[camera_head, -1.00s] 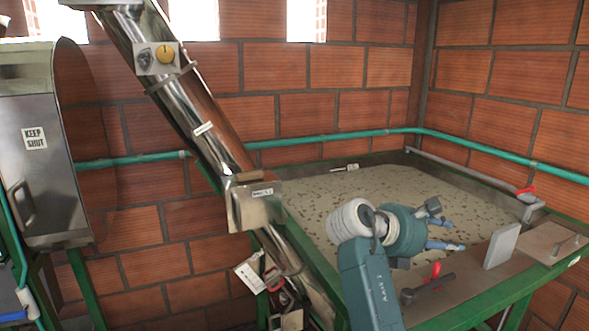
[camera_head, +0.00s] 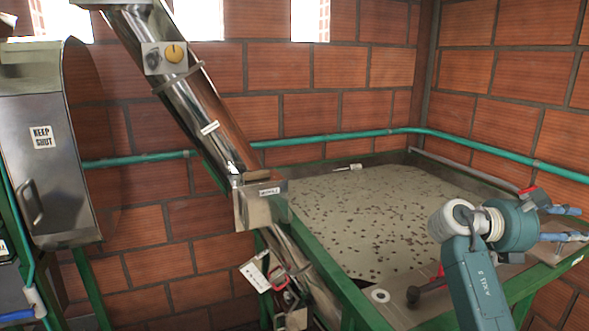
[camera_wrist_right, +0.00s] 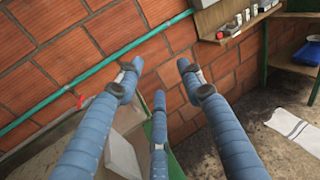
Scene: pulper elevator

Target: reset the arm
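My right arm reaches in from the bottom right of the head view. Its gripper (camera_head: 572,223) is over the right edge of the tank (camera_head: 375,215), with its blue fingers pointing right. In the right wrist view the fingers of the gripper (camera_wrist_right: 160,85) are spread apart, with nothing between them. A pale upright plate (camera_wrist_right: 122,158) shows below and between the fingers there; in the head view my arm hides that spot. My left gripper is not in view.
The green-framed tank holds murky liquid with dark floating bits. A steel elevator tube (camera_head: 195,100) slopes down to its left side. A green pipe (camera_head: 330,137) runs along the brick walls. A red-handled valve (camera_head: 415,292) is near my arm. A shelf (camera_wrist_right: 235,22) shows in the wrist view.

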